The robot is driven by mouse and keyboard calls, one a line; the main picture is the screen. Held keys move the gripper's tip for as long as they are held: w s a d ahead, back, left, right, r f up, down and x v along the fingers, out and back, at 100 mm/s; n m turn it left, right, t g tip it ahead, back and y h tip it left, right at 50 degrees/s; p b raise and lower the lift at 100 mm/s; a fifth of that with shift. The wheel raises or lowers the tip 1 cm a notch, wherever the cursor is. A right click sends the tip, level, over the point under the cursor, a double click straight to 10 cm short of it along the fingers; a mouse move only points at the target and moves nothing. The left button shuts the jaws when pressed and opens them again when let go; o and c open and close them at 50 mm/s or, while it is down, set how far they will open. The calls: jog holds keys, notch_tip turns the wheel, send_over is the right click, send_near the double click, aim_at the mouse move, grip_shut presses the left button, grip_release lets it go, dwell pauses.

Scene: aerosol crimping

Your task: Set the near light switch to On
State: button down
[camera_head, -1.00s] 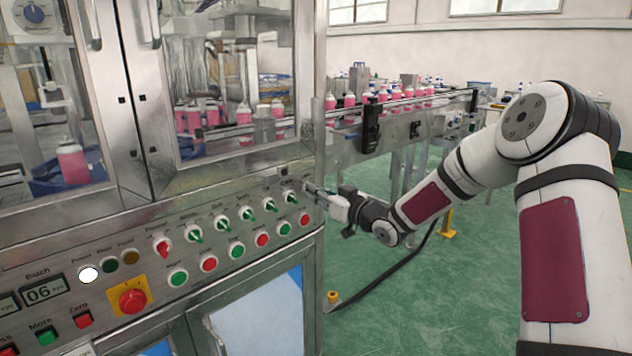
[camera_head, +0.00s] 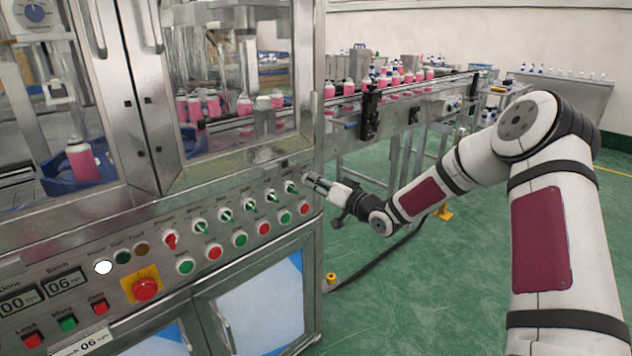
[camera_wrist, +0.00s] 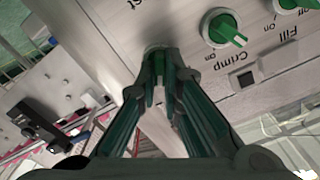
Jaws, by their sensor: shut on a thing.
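My gripper (camera_head: 311,180) is at the right end of the top row of rotary switches on the machine's front panel. In the wrist view my gripper (camera_wrist: 158,58) has its fingers closed together around a round green-and-metal switch (camera_wrist: 155,48), mostly hidden between the fingertips. Its label and setting cannot be read, so I cannot confirm it is the near light switch. Beside it is the green switch labelled Crimp (camera_wrist: 223,28), also in the head view (camera_head: 291,187). The switch labelled Fill (camera_wrist: 292,3) is partly cut off.
Below the switches runs a row of red and green push buttons (camera_head: 240,240). A red emergency stop (camera_head: 145,289) sits at lower left. A conveyor (camera_head: 405,103) with pink bottles runs behind my arm. Green floor (camera_head: 450,270) is clear to the right.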

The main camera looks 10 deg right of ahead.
jog(key=c, duration=1.7)
grip_release()
jog(key=shift+s, duration=0.15)
jog(key=v, duration=1.1)
jog(key=shift+s+d, duration=0.2)
jog(key=shift+s, duration=0.15)
